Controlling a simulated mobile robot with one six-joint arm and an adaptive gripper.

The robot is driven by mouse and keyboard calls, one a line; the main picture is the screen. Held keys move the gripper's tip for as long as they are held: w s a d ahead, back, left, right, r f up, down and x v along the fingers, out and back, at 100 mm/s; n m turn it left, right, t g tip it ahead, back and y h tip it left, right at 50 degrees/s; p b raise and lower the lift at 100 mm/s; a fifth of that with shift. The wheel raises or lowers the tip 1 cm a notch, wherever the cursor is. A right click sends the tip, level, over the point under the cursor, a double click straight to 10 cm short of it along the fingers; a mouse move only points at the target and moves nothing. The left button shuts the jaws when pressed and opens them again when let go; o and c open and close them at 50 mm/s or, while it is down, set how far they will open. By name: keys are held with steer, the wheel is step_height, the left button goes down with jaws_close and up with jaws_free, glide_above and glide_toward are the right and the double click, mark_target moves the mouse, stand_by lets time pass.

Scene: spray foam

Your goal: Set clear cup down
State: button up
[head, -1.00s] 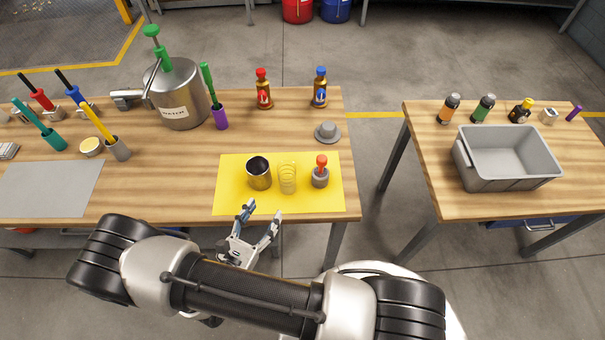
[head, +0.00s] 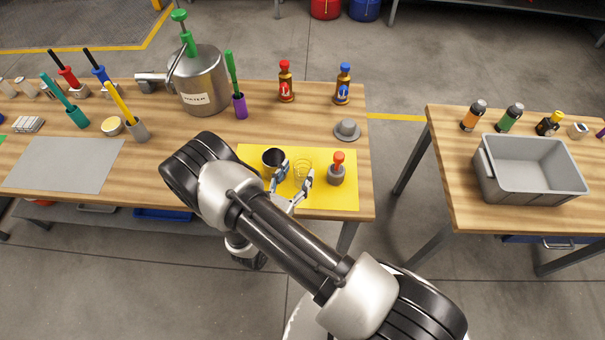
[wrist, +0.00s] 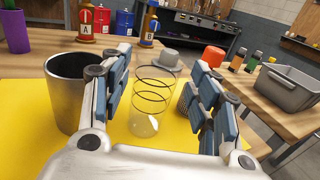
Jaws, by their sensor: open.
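The clear cup (head: 303,170) stands upright on the yellow mat (head: 335,199), between a metal cup and a red-topped tool. In the wrist view the clear cup (wrist: 153,100) shows dark rings and lies between my two fingers. My gripper (head: 294,180) is open, with a finger on either side of the clear cup. In the wrist view my gripper (wrist: 155,95) shows a gap between each finger and the cup. Whether the fingertips reach fully past the cup is hard to tell.
The metal cup (head: 273,161) stands close to my left finger. The red-topped tool (head: 337,170) stands to the right. A grey hat-shaped part (head: 347,130) and two bottles, red-capped (head: 286,82) and blue-capped (head: 343,85), are behind. A grey bin (head: 530,170) sits on the right table.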

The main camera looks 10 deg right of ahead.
steer(key=x, duration=0.4)
steer(key=shift+w+d+b, duration=0.2)
steer(key=shift+w+b, duration=0.15)
steer(key=c, duration=0.8)
steer(key=shift+r, duration=0.1)
steer(key=shift+c, duration=0.2)
